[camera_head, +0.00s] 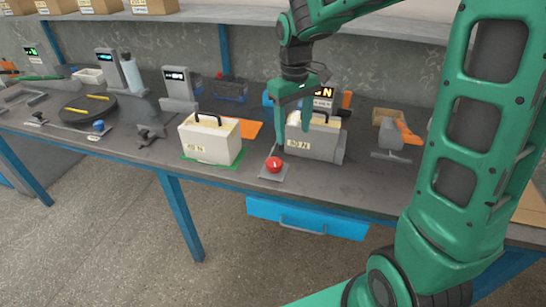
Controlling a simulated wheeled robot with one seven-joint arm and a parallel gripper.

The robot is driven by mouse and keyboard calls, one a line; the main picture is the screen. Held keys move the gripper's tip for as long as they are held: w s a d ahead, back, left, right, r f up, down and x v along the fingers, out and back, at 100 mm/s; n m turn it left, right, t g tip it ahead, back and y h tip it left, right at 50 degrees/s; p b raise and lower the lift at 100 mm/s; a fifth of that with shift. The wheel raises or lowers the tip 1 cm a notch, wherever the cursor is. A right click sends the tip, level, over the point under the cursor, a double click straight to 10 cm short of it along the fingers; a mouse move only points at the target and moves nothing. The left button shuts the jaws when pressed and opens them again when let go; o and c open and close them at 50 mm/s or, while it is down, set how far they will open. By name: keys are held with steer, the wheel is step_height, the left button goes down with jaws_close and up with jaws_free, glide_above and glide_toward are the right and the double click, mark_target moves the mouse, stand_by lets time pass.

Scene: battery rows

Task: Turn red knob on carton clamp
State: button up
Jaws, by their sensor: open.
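The red knob (273,164) sits on a small grey plate at the front edge of the bench, right of centre. Just behind and to its right is a grey box-like clamp body (326,148) holding a cream carton, with a label reading "80 N". My gripper (292,136) points down above and slightly behind the knob, in front of the carton. Its green fingers are open and appear apart from the knob. The fingers partly hide the carton's left side. I cannot tell the exact gap between fingers and knob.
A cream battery with a black handle (210,138) stands on a green mat to the left. An orange sheet (249,129) lies behind it. An orange-handled tool (405,132) is at right. A blue drawer (308,218) hangs below the bench. My green arm fills the right side.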

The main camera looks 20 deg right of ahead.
steer(key=n, duration=0.1)
glide_above(274, 161)
steer(key=f, duration=0.1)
step_height(274, 161, down, 11)
steer(key=shift+s, duration=0.1)
stand_by(0.4)
steer(key=c, duration=1.1)
